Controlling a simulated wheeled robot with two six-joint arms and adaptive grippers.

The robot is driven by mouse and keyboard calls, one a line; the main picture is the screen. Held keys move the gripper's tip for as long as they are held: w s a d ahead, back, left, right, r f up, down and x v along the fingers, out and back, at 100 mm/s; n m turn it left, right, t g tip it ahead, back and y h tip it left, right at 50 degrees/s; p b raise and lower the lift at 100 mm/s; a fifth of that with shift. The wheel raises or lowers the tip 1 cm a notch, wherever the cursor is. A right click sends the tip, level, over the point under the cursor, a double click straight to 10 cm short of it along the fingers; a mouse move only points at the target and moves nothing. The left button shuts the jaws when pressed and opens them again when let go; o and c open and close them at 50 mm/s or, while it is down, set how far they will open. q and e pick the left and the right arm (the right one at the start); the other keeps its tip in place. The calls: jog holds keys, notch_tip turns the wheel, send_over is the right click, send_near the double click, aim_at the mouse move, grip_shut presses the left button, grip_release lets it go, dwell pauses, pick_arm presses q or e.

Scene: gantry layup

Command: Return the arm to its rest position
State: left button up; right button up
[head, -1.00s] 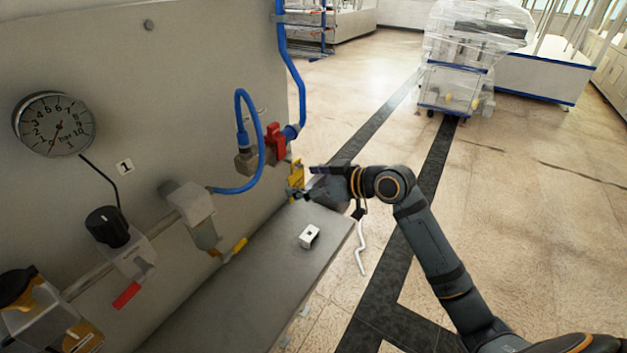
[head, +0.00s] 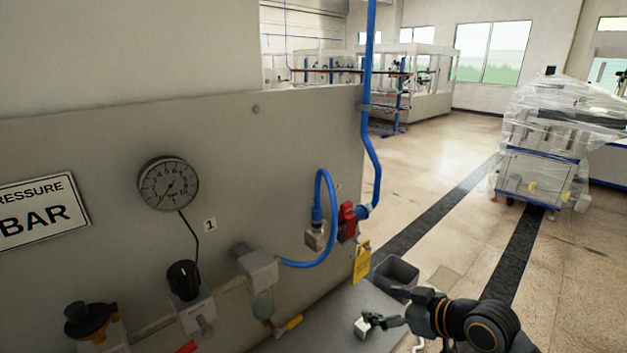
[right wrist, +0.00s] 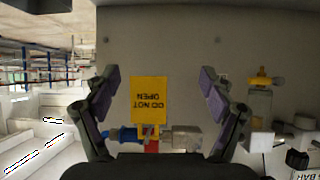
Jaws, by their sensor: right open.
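My right gripper (head: 388,305) is at the lower right of the head view, in front of the grey panel's right end. It is open and its jaws are empty. In the right wrist view its two fingers (right wrist: 159,75) stand wide apart. The yellow DO NOT OPEN tag (right wrist: 148,98) shows between them, upside down. In the head view this tag (head: 361,262) hangs below the red valve handle (head: 347,221), above and left of the gripper, apart from it. My left gripper is not in view.
The grey panel (head: 90,125) carries a pressure gauge (head: 168,184), a black knob (head: 183,280) and a blue hose (head: 324,215). A small white block (head: 361,327) is on the ledge (head: 322,325) by the gripper. A grey bin (head: 396,272) stands behind it. Open floor lies right.

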jog(key=s+d+f+m+g+h, duration=0.3)
jog(key=s+f+h, duration=0.1)
jog(key=s+f, duration=0.55)
jog(key=s+d+f+m+g+h, duration=0.2)
jog(key=s+f+m+g+h, duration=0.15)
jog(key=s+f, duration=0.65)
notch_tip(320, 180, down, 22)
jog(key=s+d, duration=0.2)
jog(key=d, duration=0.1)
jog(key=s+f+g, duration=0.2)
jog(key=s+f, duration=1.6)
jog(key=s, duration=0.2)
jog(key=shift+d+f, duration=0.15)
jog(key=shift+d, duration=0.25)
